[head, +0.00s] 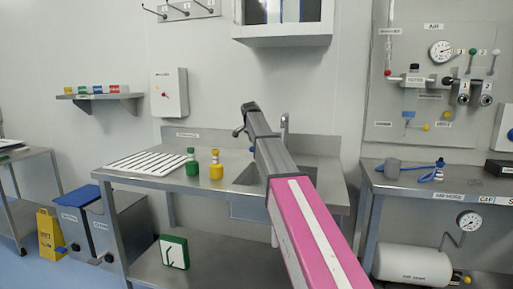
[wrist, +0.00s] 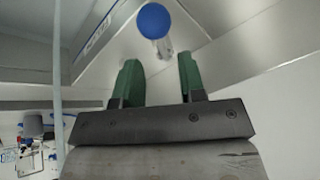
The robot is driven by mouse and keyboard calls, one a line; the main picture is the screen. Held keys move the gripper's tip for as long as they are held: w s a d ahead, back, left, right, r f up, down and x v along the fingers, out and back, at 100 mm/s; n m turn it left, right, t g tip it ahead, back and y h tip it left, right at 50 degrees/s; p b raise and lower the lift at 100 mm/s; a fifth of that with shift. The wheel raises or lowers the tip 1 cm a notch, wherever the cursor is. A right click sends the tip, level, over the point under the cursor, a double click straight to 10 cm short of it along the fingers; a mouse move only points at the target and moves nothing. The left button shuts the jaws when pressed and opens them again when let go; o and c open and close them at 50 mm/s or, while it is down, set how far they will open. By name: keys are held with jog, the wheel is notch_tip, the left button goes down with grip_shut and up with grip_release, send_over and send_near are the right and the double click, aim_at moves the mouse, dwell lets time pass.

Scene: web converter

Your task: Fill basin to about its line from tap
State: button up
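The steel sink basin (head: 246,176) is set in the bench top, partly hidden behind my arm. The tap (head: 284,128) rises behind it, just right of my arm. A blue round knob (wrist: 154,20) shows in the wrist view, beyond my fingertips and roughly between them. A bit of blue (head: 252,149) also shows beside my arm in the head view. My gripper (wrist: 158,78) is open, its two green fingers apart with nothing between them. The gripper cannot be made out in the head view. The basin's line and any water are not visible.
A green bottle (head: 192,163) and a yellow bottle (head: 216,166) stand left of the sink, next to a white slatted rack (head: 146,163). A wall cabinet (head: 283,22) hangs above. A second bench (head: 420,183) with an air panel stands at right.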

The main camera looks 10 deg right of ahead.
jog(key=v, duration=0.5)
jog(key=shift+s+a+r, duration=0.1)
jog(key=shift+s+r, duration=0.05)
jog(key=shift+r, duration=0.2)
dwell(7.2)
